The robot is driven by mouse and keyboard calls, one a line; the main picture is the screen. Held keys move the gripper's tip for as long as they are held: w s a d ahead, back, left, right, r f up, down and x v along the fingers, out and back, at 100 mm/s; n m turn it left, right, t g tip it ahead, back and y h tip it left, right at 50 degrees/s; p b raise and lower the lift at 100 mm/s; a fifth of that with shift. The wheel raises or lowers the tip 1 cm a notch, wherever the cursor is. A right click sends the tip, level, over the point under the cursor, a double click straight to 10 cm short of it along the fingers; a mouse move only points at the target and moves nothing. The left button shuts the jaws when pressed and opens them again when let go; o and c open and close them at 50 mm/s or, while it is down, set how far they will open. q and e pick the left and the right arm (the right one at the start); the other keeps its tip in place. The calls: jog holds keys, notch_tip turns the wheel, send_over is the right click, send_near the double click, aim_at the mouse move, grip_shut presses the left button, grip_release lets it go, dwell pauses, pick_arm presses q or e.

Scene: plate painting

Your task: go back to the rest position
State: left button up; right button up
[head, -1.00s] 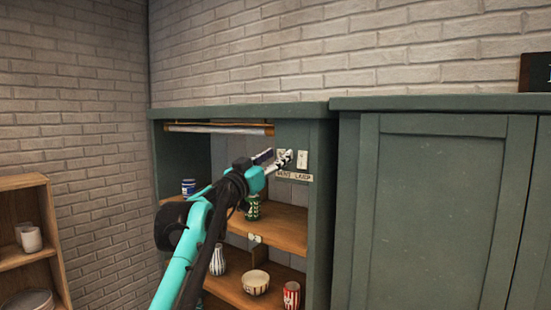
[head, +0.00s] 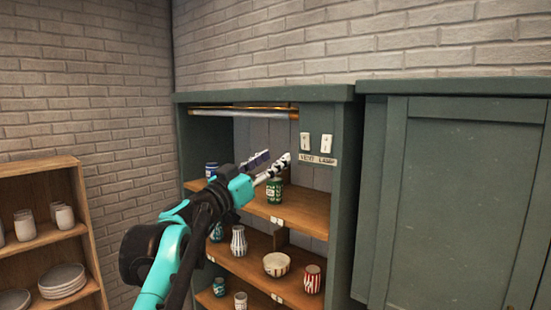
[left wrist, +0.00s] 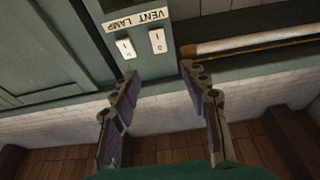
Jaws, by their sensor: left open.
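My left gripper (head: 270,165) is open and empty in front of the green shelf cabinet, a little left of two white switches (head: 316,143). In the left wrist view the gripper (left wrist: 160,76) shows its two fingers spread apart, with nothing between them. That view is upside down and shows the switches (left wrist: 140,45) beyond the fingertips, apart from them, with the label "VENT LAMP" (left wrist: 138,19). My right gripper is not in view.
The open shelf (head: 290,221) holds several painted cups and bowls below my arm. A tube (head: 237,112) runs under the cabinet top. A closed green cabinet (head: 455,190) stands at right. A wooden rack (head: 80,235) with cups and plates stands at left.

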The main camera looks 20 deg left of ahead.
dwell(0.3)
pick_arm(q)
jog(key=s+d+f+g+b, duration=0.4)
jog(key=f+b, duration=0.3)
jog(key=f, duration=0.9)
jog(key=s+d+f+g+b, duration=0.2)
jog(key=s+d+f+b, duration=0.4)
jog(key=f, duration=1)
jog(key=s+d+f+g+b, duration=0.3)
jog(key=f+b, duration=0.4)
jog(key=f, duration=0.9)
jog(key=s+a+f+n+g+y+b, duration=0.1)
jog(key=s+f+b, duration=0.3)
jog(key=f, duration=0.9)
jog(key=s+a+f+n+g+y+b, duration=0.1)
jog(key=s+a+f+y+b, duration=0.2)
jog(key=f+b, duration=0.4)
jog(key=s+a+f+n+g+y+b, duration=0.2)
jog(key=s+f+b, duration=0.4)
jog(key=f, duration=1.4)
jog(key=shift+y, duration=0.7)
